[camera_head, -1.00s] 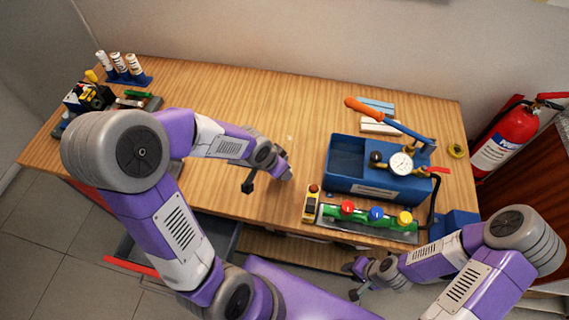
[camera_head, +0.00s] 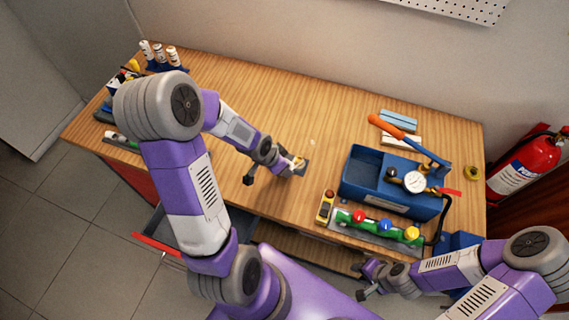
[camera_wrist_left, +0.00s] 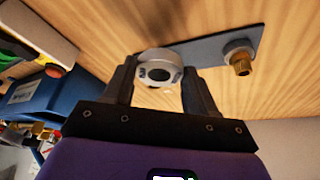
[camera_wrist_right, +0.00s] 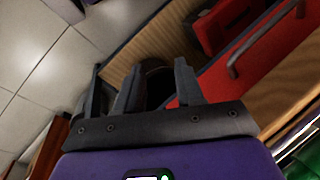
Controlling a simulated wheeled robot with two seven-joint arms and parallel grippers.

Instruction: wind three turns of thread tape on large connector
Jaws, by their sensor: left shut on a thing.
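My left gripper (camera_wrist_left: 160,85) is shut on a pale ring-shaped piece (camera_wrist_left: 157,57) with a dark centre. I cannot tell for sure whether it is the tape roll or a connector. Just beyond it is a narrow grey plate (camera_wrist_left: 205,50), with a brass connector (camera_wrist_left: 239,60) in a pale collar at its right end. In the head view the plate (camera_head: 303,169) shows at my left gripper (camera_head: 290,168), over the middle of the bench; whether it touches the wood is unclear. My right gripper (camera_wrist_right: 155,85) is open and empty, low before the bench front; it also shows in the head view (camera_head: 360,282).
A blue tray (camera_head: 362,185) with a gauge (camera_head: 414,182) and orange-handled lever (camera_head: 388,125) stands right of my left gripper. In front are coloured knobs (camera_head: 385,225). A yellow ring (camera_head: 472,173) lies far right. White bottles (camera_head: 158,54) stand at back left. The back middle is clear.

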